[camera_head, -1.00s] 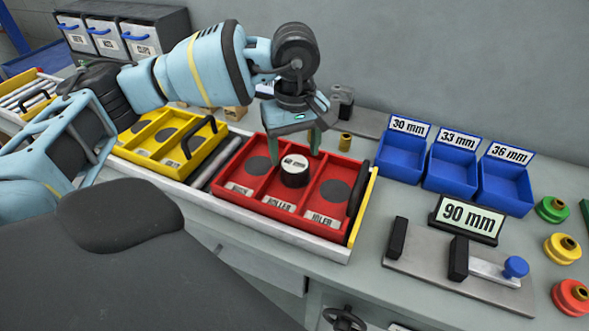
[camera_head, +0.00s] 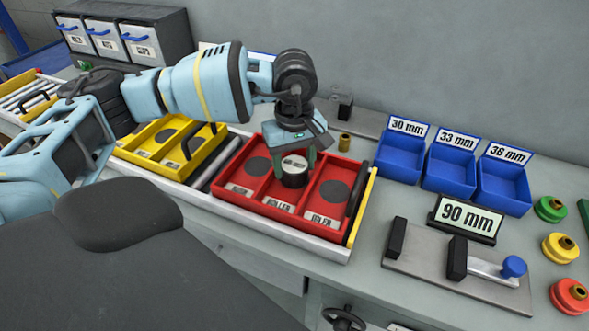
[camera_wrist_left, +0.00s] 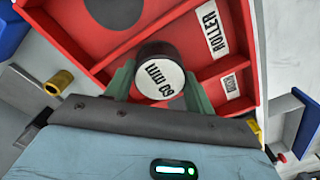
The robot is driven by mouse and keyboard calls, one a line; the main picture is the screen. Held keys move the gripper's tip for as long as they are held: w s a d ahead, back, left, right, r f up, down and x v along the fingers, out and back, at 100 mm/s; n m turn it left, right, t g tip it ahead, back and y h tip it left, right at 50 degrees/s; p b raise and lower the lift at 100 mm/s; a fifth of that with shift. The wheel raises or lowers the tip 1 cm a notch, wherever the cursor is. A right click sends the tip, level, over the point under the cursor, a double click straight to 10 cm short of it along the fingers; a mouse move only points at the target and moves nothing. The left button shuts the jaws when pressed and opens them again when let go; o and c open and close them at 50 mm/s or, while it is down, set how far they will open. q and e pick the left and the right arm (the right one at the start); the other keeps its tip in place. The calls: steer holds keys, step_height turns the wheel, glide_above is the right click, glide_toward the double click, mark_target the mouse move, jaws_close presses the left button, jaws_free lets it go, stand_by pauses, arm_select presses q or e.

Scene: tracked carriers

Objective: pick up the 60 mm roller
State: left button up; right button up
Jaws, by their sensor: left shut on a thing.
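The 60 mm roller (camera_head: 294,176) is a short dark cylinder with a white top. It is upright in the middle compartment, marked ROLLER, of the red tray (camera_head: 238,204). In the left wrist view the label on its white face (camera_wrist_left: 158,78) reads 60 mm, turned on its side. My left gripper (camera_head: 297,162) is above the tray with its green fingers down on both sides of the roller, shut on it. The fingers also flank the roller in the left wrist view (camera_wrist_left: 160,88). I cannot tell whether the roller touches the tray floor. My right gripper is not in view.
A yellow tray (camera_head: 160,165) lies left of the red one. Blue bins (camera_head: 450,173) marked 30, 33 and 36 mm stand at the back right. A fixture plate (camera_head: 440,272) with a 90 mm sign (camera_head: 467,218) is at the right. A small brass piece (camera_head: 344,142) stands behind the red tray.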

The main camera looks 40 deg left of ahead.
mark_target(291, 165)
arm_select(q)
steer(key=shift+r, duration=0.9)
steer(key=shift+s+a+r, duration=0.1)
steer(key=shift+s+r, duration=0.1)
steer(key=shift+r, duration=0.25)
steer(key=shift+s+a+r, duration=0.1)
steer(key=shift+s+r, duration=0.05)
steer(key=shift+r, duration=0.25)
steer(key=s+a, duration=0.1)
steer(key=s, duration=0.3)
steer(key=s+a+b, duration=0.1)
steer(key=s+a, duration=0.1)
steer(key=s, duration=0.2)
steer(key=s+a+r+b, duration=0.1)
steer(key=s, duration=0.3)
steer(key=shift+s+a+r, duration=0.1)
steer(key=shift+s+a, duration=0.05)
steer(key=shift+s, duration=0.2)
steer(key=shift+s+a+r, duration=0.1)
steer(key=shift+s+a, duration=0.05)
steer(key=shift+s, duration=0.3)
steer(key=shift+s+a+r, duration=0.1)
steer(key=shift+s, duration=0.35)
